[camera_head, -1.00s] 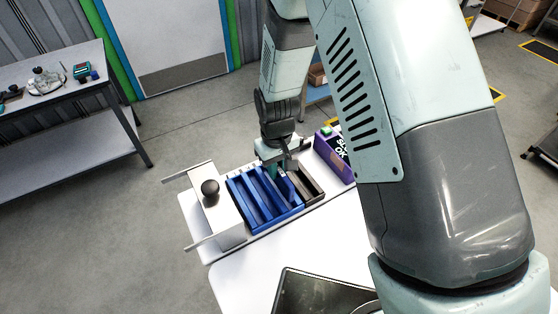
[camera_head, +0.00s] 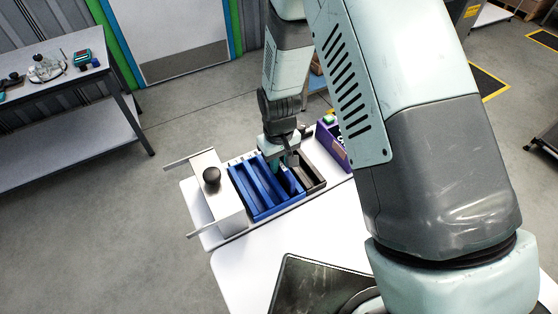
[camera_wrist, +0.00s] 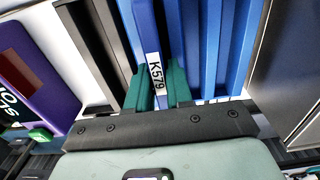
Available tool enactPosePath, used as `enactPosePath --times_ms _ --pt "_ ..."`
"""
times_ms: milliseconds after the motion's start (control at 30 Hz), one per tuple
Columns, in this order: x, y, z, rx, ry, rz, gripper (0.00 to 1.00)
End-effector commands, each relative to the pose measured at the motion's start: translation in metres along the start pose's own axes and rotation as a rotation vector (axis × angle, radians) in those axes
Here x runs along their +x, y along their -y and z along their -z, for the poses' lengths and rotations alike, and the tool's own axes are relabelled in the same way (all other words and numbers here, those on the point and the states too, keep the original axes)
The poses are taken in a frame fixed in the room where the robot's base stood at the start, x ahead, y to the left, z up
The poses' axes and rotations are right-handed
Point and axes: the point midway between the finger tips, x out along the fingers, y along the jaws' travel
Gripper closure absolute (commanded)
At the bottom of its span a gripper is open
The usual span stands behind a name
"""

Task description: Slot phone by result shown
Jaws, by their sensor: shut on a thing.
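My gripper (camera_wrist: 158,92) is shut on a blue phone (camera_wrist: 146,30), with green fingers on both sides of it. The phone stands on edge and bears a white label reading K579. In the head view, my gripper (camera_head: 285,164) is over the right part of the blue slotted rack (camera_head: 262,211), and the phone (camera_head: 292,183) shows below it. The rack's blue dividers (camera_wrist: 207,45) run beside the phone in the wrist view. The phone is at the rack's right side; how deep it sits is hidden. A purple box (camera_head: 331,147) with a dark display stands behind right.
A dark tray (camera_head: 317,186) adjoins the rack's right side. A white panel with a black knob (camera_head: 211,176) stands at its left. The purple box also shows in the wrist view (camera_wrist: 35,55), with partial lettering.

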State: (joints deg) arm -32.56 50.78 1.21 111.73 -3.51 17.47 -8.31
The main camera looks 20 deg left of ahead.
Motion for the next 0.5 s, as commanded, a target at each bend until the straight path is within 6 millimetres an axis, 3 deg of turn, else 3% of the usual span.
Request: enactPosePath --times_ms 500 --pt "0.0029 0.0000 0.0001 0.000 0.000 0.000 1.00"
